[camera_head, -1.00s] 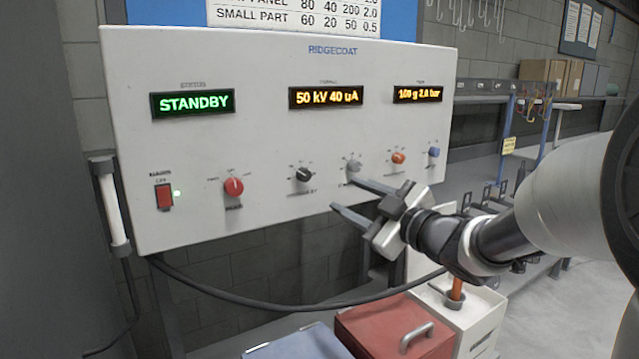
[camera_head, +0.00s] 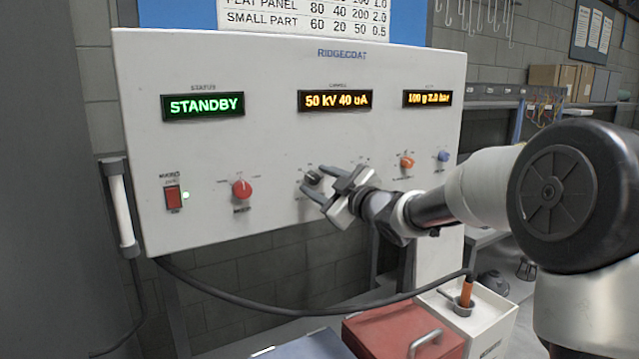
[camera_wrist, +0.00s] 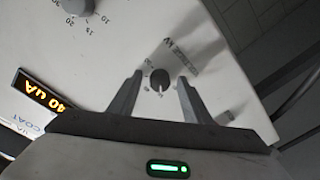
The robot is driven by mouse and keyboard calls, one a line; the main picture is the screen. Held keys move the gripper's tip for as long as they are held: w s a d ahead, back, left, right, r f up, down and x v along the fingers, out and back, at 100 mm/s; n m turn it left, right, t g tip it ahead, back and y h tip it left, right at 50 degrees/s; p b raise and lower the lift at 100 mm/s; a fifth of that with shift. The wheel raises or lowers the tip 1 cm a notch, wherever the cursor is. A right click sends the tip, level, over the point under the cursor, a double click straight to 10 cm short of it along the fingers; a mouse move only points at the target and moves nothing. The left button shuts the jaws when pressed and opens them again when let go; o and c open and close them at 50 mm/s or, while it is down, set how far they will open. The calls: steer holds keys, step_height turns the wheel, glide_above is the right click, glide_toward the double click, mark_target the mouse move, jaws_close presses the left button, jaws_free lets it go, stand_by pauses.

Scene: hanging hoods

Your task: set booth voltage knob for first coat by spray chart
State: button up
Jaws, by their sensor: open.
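The black voltage knob (camera_head: 312,177) is on the grey-white RIDGECOAT control panel (camera_head: 270,130), right of the red knob. It also shows in the wrist view (camera_wrist: 160,80), between and just beyond my open fingertips, with a kV label beside it. My gripper (camera_head: 308,181) is open and empty at the knob; contact cannot be told. The middle display (camera_head: 335,100) reads 50 kV 40 uA. The spray chart (camera_head: 320,15) above the panel is cut off at the top; its FLAT PANEL and SMALL PART rows show. My gripper hides the grey knob in the head view.
The status display (camera_head: 203,106) reads STANDBY. A red knob (camera_head: 241,189), orange knob (camera_head: 407,162) and blue knob (camera_head: 443,156) flank the area. In the wrist view a grey knob (camera_wrist: 78,7) sits upper left. A cable (camera_head: 300,306) hangs below the panel above a red box (camera_head: 400,335).

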steer(key=shift+c, duration=0.4)
steer(key=c, duration=1)
steer(key=shift+o, duration=0.2)
steer(key=shift+m+p, duration=0.35)
steer(key=shift+m, duration=0.05)
steer(key=m+p, duration=0.2)
steer(key=m, duration=0.1)
steer(key=shift+m, duration=0.3)
steer(key=m+p, duration=0.3)
steer(key=m, duration=0.2)
steer(key=shift+m+t, duration=0.3)
steer(key=shift+m, duration=0.1)
steer(key=m+p, duration=0.2)
steer(key=m, duration=0.3)
steer(key=shift+s+a+m+t+p, duration=0.1)
steer(key=shift+a+m+t+p, duration=0.05)
steer(key=shift+m+t+p, duration=0.15)
steer(key=shift+f+m+h+p, duration=0.1)
steer(key=shift+m+h+p, duration=0.5)
steer(key=shift+m, duration=1.8)
steer(key=shift+a, duration=0.1)
